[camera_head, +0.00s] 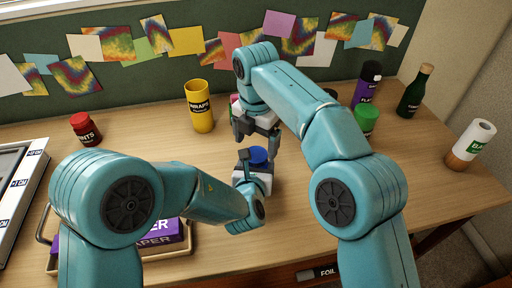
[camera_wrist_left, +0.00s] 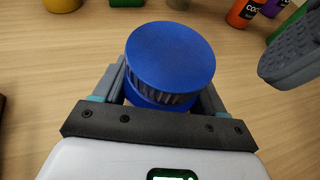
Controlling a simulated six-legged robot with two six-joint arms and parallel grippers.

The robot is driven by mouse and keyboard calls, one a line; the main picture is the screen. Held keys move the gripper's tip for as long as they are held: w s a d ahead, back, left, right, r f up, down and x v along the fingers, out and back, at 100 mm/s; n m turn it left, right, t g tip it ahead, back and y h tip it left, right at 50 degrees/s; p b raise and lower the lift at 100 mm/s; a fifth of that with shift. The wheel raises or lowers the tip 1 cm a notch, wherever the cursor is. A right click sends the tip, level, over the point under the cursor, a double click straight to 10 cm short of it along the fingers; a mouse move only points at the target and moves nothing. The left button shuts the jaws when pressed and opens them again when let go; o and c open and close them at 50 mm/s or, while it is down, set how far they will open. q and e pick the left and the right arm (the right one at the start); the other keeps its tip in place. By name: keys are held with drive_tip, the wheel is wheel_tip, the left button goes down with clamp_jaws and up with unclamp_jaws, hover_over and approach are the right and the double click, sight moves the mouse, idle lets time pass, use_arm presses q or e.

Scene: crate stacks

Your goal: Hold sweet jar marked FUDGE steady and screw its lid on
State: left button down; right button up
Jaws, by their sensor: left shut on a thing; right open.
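A jar with a round blue lid (camera_head: 258,156) stands on the desk near the middle, below my right gripper. The blue lid also shows in the left wrist view (camera_wrist_left: 170,55), with a ribbed side and a blue band below it. My left gripper (camera_head: 257,168) is shut around the jar under the lid. Its fingers hide most of the jar, and I cannot read a FUDGE label. I cannot tell how tightly the lid sits. My right gripper (camera_head: 257,139) is open and empty just above the lid. One of its grey fingers shows at the right in the wrist view.
A yellow WRAPS can (camera_head: 201,110), a red jar (camera_head: 86,130), a green jar (camera_head: 366,119), a purple bottle (camera_head: 368,84), a dark green bottle (camera_head: 414,92) and a white-brown roll (camera_head: 470,145) stand around. A purple PAPER box (camera_head: 165,238) lies near my left arm.

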drive_tip(key=shift+r, duration=0.55)
drive_tip(key=shift+o, duration=0.8)
use_arm(q)
unclamp_jaws()
